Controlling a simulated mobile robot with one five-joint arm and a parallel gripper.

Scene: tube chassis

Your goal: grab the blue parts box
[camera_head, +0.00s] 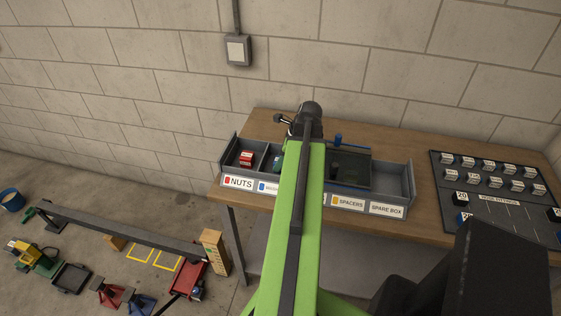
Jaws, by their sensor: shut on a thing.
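My green and black arm (302,190) reaches across the middle of the picture, over the long grey bin tray (408,184) on the bench. The arm's dark far end (310,112) is above the back of the tray. My gripper's jaws are hidden behind the arm, so what is between them does not show. A small teal-blue patch (277,162) shows at the arm's left edge, in the tray. I cannot tell whether it is the blue parts box. The tray has printed labels along its front, among them NUTS, SPACERS and SPARE BOX.
A red box (246,158) sits in the NUTS compartment. A dark blue-edged compartment (350,168) lies right of the arm. A dark board with several labelled blocks (497,187) lies on the bench's right. Tools and stands cover the floor at left, beside a blue bucket (11,199).

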